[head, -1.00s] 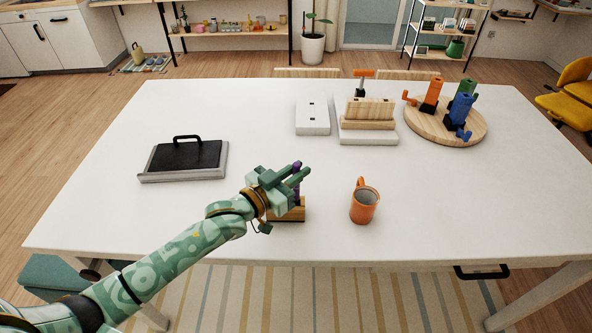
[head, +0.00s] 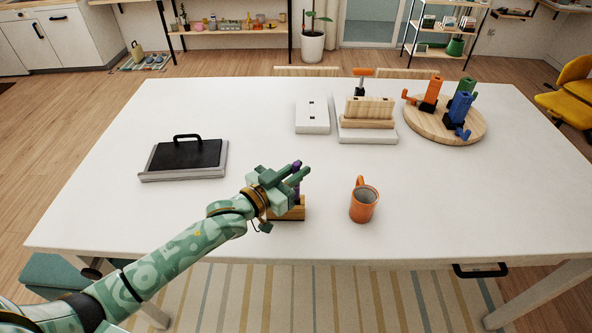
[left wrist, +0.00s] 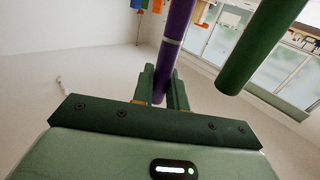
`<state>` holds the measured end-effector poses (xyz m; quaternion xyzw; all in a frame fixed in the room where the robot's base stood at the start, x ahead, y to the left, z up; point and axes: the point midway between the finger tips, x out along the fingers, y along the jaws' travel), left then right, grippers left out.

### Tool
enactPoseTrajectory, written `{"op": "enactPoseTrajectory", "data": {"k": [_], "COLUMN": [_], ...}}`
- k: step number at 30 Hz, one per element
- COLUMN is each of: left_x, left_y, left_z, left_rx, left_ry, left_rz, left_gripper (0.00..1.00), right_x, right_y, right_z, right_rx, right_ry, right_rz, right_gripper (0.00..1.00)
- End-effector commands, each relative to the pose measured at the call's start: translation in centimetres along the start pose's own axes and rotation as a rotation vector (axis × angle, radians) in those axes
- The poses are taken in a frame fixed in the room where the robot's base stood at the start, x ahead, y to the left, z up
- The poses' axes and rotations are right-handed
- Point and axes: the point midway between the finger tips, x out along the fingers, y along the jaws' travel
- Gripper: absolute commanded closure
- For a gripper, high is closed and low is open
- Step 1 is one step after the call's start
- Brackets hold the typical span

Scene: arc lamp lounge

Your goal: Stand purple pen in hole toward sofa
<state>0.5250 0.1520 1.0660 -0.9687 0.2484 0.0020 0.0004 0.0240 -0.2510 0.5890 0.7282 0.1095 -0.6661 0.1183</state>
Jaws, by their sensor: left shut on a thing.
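The purple pen (head: 296,168) stands roughly upright between the fingers of my left gripper (head: 294,177), which is shut on it. In the left wrist view the purple pen (left wrist: 175,38) runs up from between the green fingers (left wrist: 162,88). A small wooden block (head: 291,211) sits on the table just below the gripper, partly covered by it. The pen's lower end and the block's holes are hidden, so I cannot tell whether the pen is in a hole. My right gripper is not in view.
An orange mug (head: 364,204) stands right of the block. A black-topped tray (head: 183,158) lies to the left. Behind are a white box (head: 312,116), a wooden rack on a white base (head: 368,138) and a round board (head: 418,122) with colored figures. A dark green rod (left wrist: 262,42) shows close in the wrist view.

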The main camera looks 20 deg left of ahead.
Motion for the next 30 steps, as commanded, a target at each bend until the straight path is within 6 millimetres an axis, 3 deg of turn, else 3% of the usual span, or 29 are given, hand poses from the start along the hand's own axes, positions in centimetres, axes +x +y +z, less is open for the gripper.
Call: {"op": "enactPoseTrajectory", "data": {"k": [30], "left_x": [0.01], "left_y": [-0.01], "left_z": [0.72], "left_rx": [-0.001], "left_ry": [0.000], "left_rz": [0.000], "left_gripper": [1.00], "right_x": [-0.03], "right_y": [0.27], "right_z": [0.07], "right_rx": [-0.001], "right_ry": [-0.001], "right_rz": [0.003], "right_gripper": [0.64]}}
